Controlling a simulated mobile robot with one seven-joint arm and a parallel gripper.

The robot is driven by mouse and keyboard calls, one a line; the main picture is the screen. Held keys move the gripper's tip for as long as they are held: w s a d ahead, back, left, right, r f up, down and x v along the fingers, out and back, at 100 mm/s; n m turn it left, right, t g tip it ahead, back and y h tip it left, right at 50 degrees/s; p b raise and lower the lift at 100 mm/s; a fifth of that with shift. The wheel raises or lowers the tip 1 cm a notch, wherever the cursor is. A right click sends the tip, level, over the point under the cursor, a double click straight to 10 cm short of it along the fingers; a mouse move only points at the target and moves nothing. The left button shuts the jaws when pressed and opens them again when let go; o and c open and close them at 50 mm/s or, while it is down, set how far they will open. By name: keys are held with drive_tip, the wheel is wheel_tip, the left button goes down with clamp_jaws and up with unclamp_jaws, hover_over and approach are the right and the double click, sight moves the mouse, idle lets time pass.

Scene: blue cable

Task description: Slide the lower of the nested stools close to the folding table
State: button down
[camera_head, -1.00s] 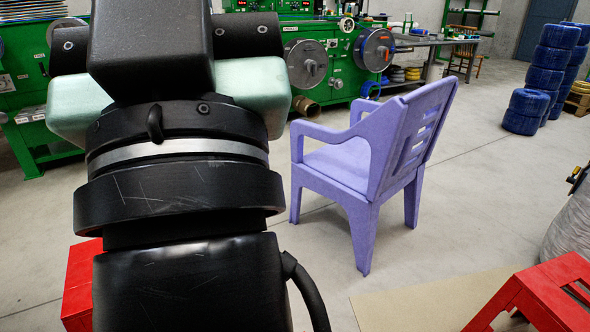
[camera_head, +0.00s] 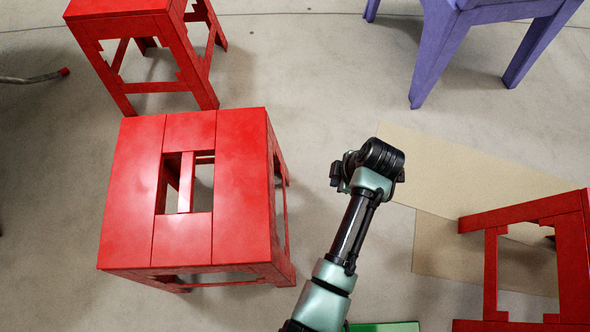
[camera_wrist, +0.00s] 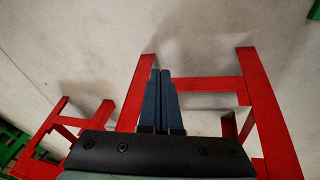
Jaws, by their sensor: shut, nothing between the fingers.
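In the head view, a red stool (camera_head: 240,190) stands upright at left centre, its square seat having a rectangular opening. A second red stool (camera_head: 125,10) stands behind it at the upper left. A third red stool (camera_head: 575,245) is cut off at the right edge. I see no clear nesting among them. My gripper (camera_wrist: 160,72) shows in the wrist view with its dark blue fingers together, empty. Beyond the fingers is a red stool frame (camera_wrist: 262,105); contact cannot be told. Another red stool (camera_wrist: 40,135) is at left there. I cannot identify the folding table.
A purple chair (camera_head: 440,55) stands at the upper right of the head view. Flat tan sheets (camera_head: 440,165) lie on the floor at right. A green edge (camera_head: 385,327) shows at the bottom. Bare floor lies between the left stools and the chair.

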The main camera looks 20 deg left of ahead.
drive_tip(key=s+a+f+n+g+b, duration=0.1)
drive_tip(key=s+a+f+b, duration=0.3)
drive_tip(key=f, duration=0.4)
drive_tip(key=s+a+f+n+g+b, duration=0.1)
drive_tip(key=s+a+f+b, duration=0.3)
drive_tip(key=f+b, duration=0.2)
drive_tip(key=shift+s+f+g+y, duration=0.3)
drive_tip(key=shift+f+y, duration=0.1)
drive_tip(key=shift+f, duration=0.7)
drive_tip(key=shift+d, duration=0.1)
drive_tip(key=s+a+p, duration=0.2)
drive_tip(key=s+a, duration=0.1)
drive_tip(key=a, duration=0.9)
drive_tip(key=s+a+p, duration=0.2)
drive_tip(key=s+a, duration=0.2)
drive_tip(key=a, duration=0.9)
drive_tip(key=shift+a, duration=0.3)
